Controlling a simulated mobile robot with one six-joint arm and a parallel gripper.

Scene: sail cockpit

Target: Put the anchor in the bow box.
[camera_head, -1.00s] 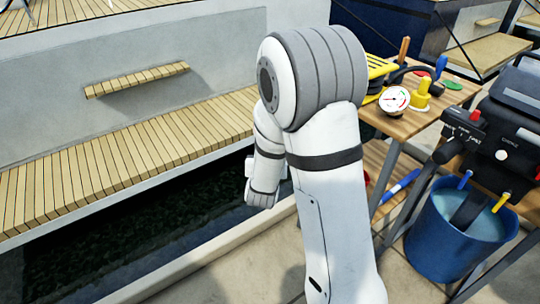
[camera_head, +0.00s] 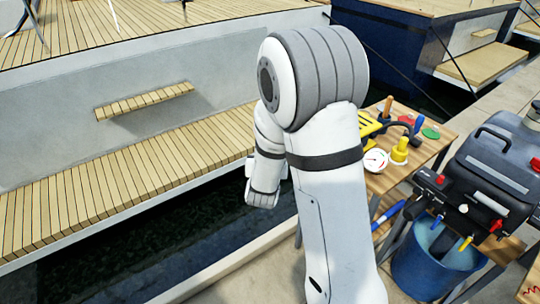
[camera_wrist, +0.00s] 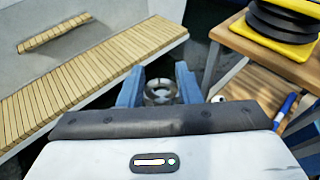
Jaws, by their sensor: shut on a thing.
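In the wrist view my gripper (camera_wrist: 160,90) has two blue fingers shut on a round grey metal thing (camera_wrist: 161,97). It looks like a metal ring or end seen from above. I cannot tell from this part whether it is the anchor. In the head view the fingers and the held thing are hidden behind my arm. No bow box can be made out in either view.
A pale boat hull with a slatted wooden step (camera_head: 95,187) is at left, above dark water. A wooden table (camera_head: 420,160) at right carries a gauge (camera_head: 376,161) and several tools. A black grill (camera_head: 500,165) and a blue bucket (camera_head: 425,268) stand nearby.

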